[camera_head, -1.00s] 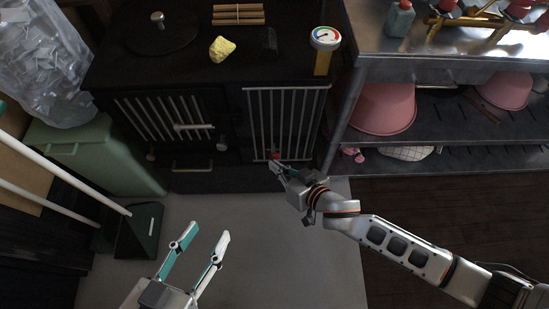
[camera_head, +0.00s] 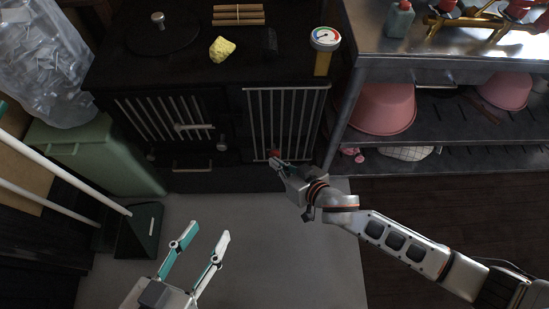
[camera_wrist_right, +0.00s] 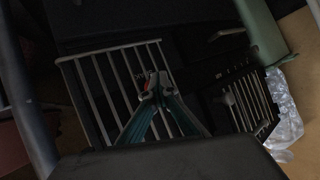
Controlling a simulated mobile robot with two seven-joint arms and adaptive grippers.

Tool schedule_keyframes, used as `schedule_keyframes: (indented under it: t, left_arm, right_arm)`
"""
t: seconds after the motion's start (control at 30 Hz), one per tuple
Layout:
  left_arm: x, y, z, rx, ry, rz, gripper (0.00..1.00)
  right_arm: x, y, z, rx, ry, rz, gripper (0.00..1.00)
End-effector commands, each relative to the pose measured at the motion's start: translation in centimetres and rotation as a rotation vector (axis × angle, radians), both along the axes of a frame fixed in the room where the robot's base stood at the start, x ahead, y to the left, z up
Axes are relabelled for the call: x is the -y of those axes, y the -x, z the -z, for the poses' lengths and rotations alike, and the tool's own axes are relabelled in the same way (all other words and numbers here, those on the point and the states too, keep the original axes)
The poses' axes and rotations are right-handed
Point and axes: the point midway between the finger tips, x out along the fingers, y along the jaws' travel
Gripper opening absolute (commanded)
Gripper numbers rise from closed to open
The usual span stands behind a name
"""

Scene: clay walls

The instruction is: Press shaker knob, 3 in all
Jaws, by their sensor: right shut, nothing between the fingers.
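A small red knob (camera_head: 275,152), which looks like the shaker knob, sits low at the barred grate on the right of the black stove. My right gripper (camera_head: 273,161) is shut and empty, its tips right at the red knob and partly covering it. In the right wrist view the shut fingers (camera_wrist_right: 158,92) point at the bars, with a bit of red (camera_wrist_right: 147,82) beside their tips. I cannot tell whether they touch it. My left gripper (camera_head: 206,236) is open and empty above the grey floor, away from the stove.
The black stove (camera_head: 200,70) carries a yellow lump (camera_head: 222,49), a bundle of sticks (camera_head: 238,14) and a gauge (camera_head: 325,38). A metal shelf (camera_head: 450,120) with pink bowls stands at the right. A green bin (camera_head: 100,160) and dustpan (camera_head: 138,232) are at the left.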

Motion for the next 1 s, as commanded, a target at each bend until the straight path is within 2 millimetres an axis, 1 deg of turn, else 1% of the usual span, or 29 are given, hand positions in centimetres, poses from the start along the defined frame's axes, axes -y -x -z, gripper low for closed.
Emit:
schedule_keyframes:
  t: [0.03,0.3,0.67,0.77,1.0]
  left_arm:
    - [0.0,-0.1,-0.1,0.001,0.002,-0.003,0.4]
    - [0.0,-0.2,-0.2,0.003,0.004,-0.007,0.4]
    - [0.0,-0.1,-0.2,0.004,0.0,0.0,0.4]
    - [0.0,-0.1,-0.4,0.008,-0.002,0.004,0.4]
    - [0.0,-0.5,-1.5,0.031,-0.004,0.008,0.4]
  right_arm:
    - [0.0,-0.3,-0.3,0.005,-0.001,0.001,0.0]
    - [0.0,-0.6,-0.3,0.006,-0.002,0.002,0.0]
    - [0.0,-0.8,-0.4,0.006,-0.001,0.002,0.0]
    - [0.0,-0.6,-0.4,0.007,-0.001,0.002,0.0]
    - [0.1,0.6,-0.6,0.009,-0.001,0.002,0.0]
